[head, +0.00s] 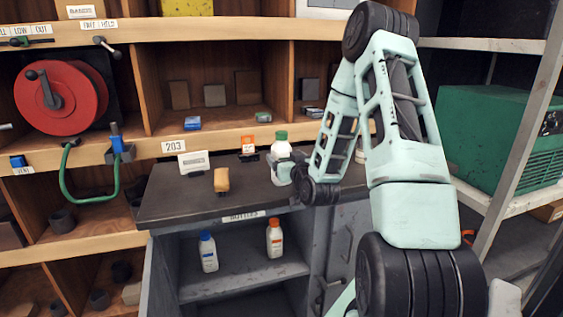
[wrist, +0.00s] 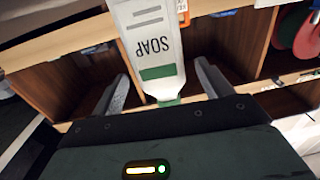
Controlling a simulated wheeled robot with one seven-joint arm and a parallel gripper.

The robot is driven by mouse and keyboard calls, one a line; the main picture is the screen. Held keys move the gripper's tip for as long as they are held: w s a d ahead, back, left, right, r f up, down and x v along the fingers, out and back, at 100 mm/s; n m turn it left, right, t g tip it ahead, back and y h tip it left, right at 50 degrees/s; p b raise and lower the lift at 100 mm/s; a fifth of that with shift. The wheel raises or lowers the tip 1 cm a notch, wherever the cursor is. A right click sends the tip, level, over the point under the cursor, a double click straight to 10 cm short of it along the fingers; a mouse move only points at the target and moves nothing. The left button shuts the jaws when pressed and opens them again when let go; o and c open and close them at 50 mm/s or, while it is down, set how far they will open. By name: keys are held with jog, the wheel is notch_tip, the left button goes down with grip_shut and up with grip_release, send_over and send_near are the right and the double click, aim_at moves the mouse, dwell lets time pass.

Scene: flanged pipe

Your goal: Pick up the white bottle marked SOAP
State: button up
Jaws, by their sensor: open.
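The white SOAP bottle (head: 281,150) stands upright on the dark counter, with a green cap on top. In the wrist view the bottle (wrist: 150,40) appears upside down, with its SOAP lettering, a green label band and the green cap showing. My gripper (wrist: 162,82) is open, with one finger on each side of the bottle's cap end in that view. I cannot tell whether either finger touches it. In the head view my gripper (head: 284,171) is at the bottle, in front of its lower part, and hides some of it.
Blue-capped (head: 208,254) and orange-capped (head: 275,240) white bottles stand on the shelf below. Wooden cubbies rise behind the counter.

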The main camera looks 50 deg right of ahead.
aim_at(285, 155)
jog(key=shift+p+x, duration=0.45)
jog(key=shift+x, duration=1.45)
jog(key=shift+a, duration=0.1)
jog(key=c, duration=1.3)
jog(key=shift+c, duration=0.2)
jog(key=shift+r, duration=0.2)
